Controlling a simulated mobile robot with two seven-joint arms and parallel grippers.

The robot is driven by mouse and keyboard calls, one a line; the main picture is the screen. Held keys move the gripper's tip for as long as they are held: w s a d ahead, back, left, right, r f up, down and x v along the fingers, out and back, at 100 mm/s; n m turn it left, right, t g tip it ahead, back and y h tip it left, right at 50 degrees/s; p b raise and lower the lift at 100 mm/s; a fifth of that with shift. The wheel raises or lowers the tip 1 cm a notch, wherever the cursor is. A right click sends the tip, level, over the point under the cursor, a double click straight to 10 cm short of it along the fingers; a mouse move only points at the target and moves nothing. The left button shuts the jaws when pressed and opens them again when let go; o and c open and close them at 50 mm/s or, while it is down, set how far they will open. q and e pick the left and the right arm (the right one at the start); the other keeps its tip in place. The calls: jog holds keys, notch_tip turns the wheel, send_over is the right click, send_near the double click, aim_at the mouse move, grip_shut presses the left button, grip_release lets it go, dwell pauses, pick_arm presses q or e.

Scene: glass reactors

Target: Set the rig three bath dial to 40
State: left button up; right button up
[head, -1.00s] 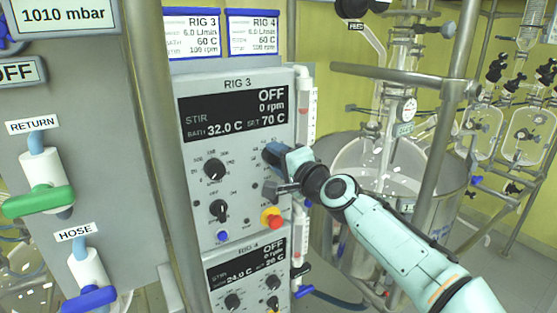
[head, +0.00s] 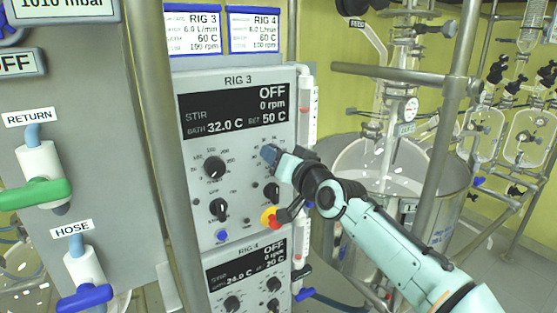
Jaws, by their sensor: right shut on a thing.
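The rig 3 control box (head: 240,82) has a dark display (head: 232,112) that reads OFF, 0 rpm, BATH 32.0 C and SET 50 C. My right gripper (head: 274,157) reaches in from the right to the upper right of the rig 3 panel. It is shut on the bath dial, which its fingers mostly hide, so I cannot read the pointer. A few scale marks show around the fingertips. My left gripper is not in view.
Other black knobs (head: 214,167) sit left of and below my gripper. A red and yellow button (head: 269,218) is close under my wrist. The rig 4 box (head: 245,262) is below. Steel posts (head: 157,150) and a glass reactor vessel (head: 385,160) flank the panel.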

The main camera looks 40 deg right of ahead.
jog(key=n+b, duration=0.2)
jog(key=n, duration=0.3)
jog(key=shift+f+n, duration=0.1)
jog(key=shift+n, duration=0.2)
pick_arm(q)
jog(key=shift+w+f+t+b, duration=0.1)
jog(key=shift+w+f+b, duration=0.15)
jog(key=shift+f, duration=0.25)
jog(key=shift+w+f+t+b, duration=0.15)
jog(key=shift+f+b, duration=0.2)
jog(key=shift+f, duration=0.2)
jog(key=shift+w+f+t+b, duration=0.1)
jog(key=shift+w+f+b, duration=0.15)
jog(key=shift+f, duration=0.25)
pick_arm(e)
jog(key=shift+n+t, duration=0.3)
jog(key=shift+n, duration=1.8)
jog(key=o, duration=1)
jog(key=shift+o, duration=0.2)
pick_arm(q)
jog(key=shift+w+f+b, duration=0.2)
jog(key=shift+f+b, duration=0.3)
jog(key=shift+b, duration=0.15)
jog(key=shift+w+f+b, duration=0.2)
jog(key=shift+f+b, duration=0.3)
jog(key=shift+b, duration=0.1)
pick_arm(e)
jog(key=s+a, duration=0.2)
jog(key=s, duration=1.1)
jog(key=shift+a, duration=0.1)
